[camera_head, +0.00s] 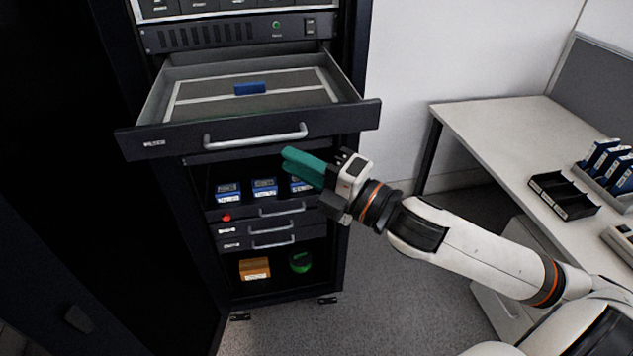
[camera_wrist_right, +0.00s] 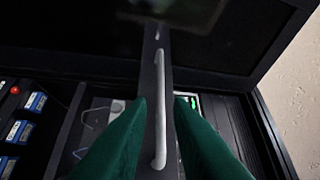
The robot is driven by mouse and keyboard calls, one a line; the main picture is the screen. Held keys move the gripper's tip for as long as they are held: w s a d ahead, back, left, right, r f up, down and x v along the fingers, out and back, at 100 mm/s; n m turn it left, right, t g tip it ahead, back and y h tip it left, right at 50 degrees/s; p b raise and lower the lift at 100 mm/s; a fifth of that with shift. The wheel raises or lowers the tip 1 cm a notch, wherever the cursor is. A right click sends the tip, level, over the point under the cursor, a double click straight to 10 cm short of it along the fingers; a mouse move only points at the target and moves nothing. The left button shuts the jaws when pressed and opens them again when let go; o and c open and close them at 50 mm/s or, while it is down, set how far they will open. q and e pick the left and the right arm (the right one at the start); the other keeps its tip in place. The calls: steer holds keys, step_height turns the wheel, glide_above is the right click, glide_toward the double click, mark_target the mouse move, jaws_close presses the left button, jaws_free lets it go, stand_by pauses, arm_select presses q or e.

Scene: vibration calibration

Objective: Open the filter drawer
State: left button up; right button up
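A dark drawer (camera_head: 248,136) stands pulled out of the rack, with a grey tray floor and a small blue block (camera_head: 250,88) inside. Its label is too small to read surely. Its silver bar handle (camera_head: 255,137) runs along the front; the handle (camera_wrist_right: 160,105) also shows in the wrist view. My right gripper (camera_head: 290,158) has green fingers and is beside the right end of this handle, slightly below it in the picture. In the wrist view the fingers of the right gripper (camera_wrist_right: 160,108) are apart, with the handle showing in the gap; contact cannot be told. My left gripper is out of view.
Below are blue-labelled boxes (camera_head: 264,188), small shut drawers (camera_head: 270,227), an orange box (camera_head: 254,268) and a green round item (camera_head: 301,262). A white desk (camera_head: 500,130) with a black tray (camera_head: 563,196) stands at right. Floor between rack and desk is clear.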

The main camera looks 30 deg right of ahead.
steer(key=shift+p+v, duration=0.65)
steer(key=shift+v, duration=1.1)
